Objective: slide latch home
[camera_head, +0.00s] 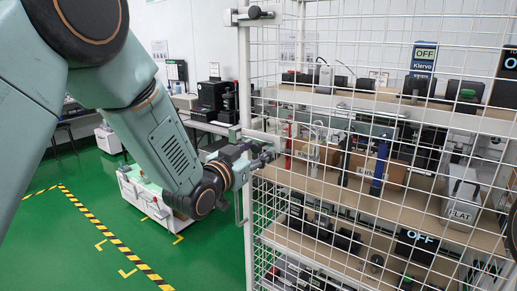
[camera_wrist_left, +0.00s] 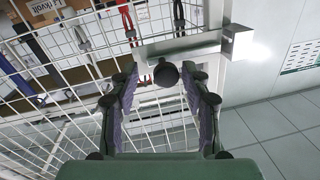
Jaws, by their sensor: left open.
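The latch is a pale metal bar (camera_wrist_left: 180,46) on the edge of a white mesh door (camera_head: 370,111). A dark round knob (camera_wrist_left: 166,73) sticks out from the bar. A block-like bracket (camera_wrist_left: 238,43) stands at the bar's right end in the left wrist view. My left gripper (camera_head: 268,153) is at the door's left edge in the head view, by the latch bar (camera_head: 264,136). In the left wrist view its fingers (camera_wrist_left: 158,72) are open, with the knob showing between their tips. I cannot tell whether they touch it. My right gripper is not in view.
Behind the mesh are shelves with several testers, a box (camera_head: 361,168) and a grey device marked FLAT (camera_head: 462,198). Another dark-knobbed fitting (camera_head: 254,13) sits higher on the door edge. A white cart (camera_head: 146,196) stands behind my arm. Green floor is open at left.

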